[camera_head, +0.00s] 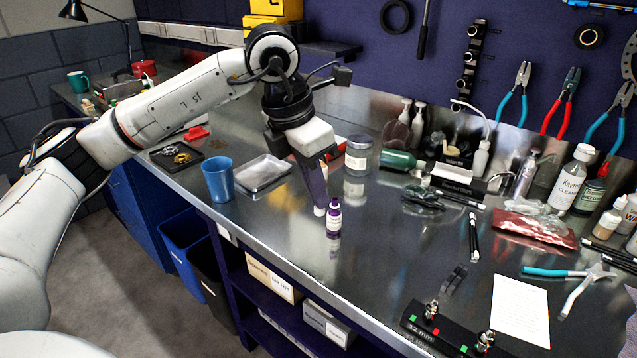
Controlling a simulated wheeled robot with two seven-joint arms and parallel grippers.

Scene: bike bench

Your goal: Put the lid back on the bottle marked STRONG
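A small bottle (334,222) with a white and purple label and a purple top part stands upright near the front edge of the steel bench. Its print is too small to read, so I cannot tell if it says STRONG. My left gripper (319,205) points down just left of the bottle, its fingers low over the bench. A small white piece (319,211) shows at the fingertips; I cannot tell whether it is a lid or a fingertip. The fingers overlap in this view, so their opening is hidden. My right gripper is not in view.
A blue cup (218,179) and a metal tray (264,172) stand to the left. A grey-lidded jar (358,155) and a green bottle (399,160) are behind the gripper. A black socket holder (440,330) lies at the front right.

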